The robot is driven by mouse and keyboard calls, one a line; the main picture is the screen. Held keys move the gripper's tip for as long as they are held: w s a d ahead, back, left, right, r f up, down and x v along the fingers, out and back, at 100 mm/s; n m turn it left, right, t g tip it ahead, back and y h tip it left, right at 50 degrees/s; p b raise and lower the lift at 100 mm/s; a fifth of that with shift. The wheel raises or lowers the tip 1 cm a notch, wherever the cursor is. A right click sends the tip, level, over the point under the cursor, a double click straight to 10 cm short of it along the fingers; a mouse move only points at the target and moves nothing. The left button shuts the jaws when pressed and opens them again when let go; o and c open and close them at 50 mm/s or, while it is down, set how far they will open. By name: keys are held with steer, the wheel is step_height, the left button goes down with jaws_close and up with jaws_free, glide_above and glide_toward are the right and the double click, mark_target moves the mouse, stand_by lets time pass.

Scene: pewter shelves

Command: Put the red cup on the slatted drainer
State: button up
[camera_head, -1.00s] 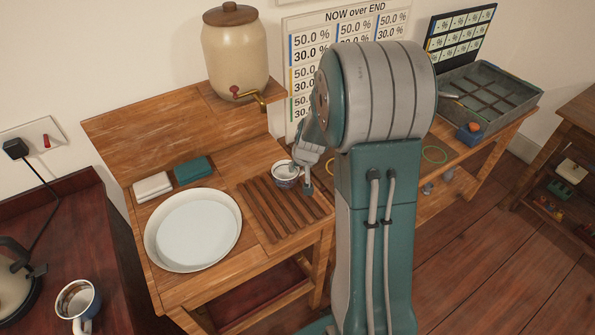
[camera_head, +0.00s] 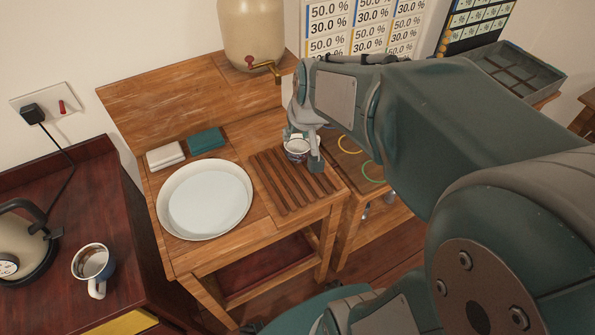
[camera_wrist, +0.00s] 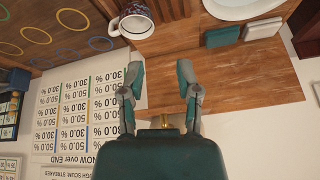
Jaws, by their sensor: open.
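The drainer's dark slats (camera_wrist: 180,6) show at the top edge.
A white round basin (camera_head: 205,199) stands left of the drainer, with folded white (camera_head: 165,155) and green (camera_head: 206,139) cloths behind it. A tan dispenser with a tap (camera_head: 252,35) is above. A blue-and-white mug (camera_head: 93,264) and a kettle (camera_head: 20,240) stand on the dark table.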

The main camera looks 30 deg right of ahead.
steer(key=s+a+r+n, duration=0.1)
steer(key=s+a+r, duration=0.1)
steer(key=s, duration=0.5)
steer(key=s+a+r+n, duration=0.1)
steer(key=s+a+r, duration=0.1)
steer(key=s+a, duration=0.3)
steer(key=shift+s+r, duration=0.4)
steer(key=shift+s, duration=0.6)
steer(key=shift+a, duration=0.15)
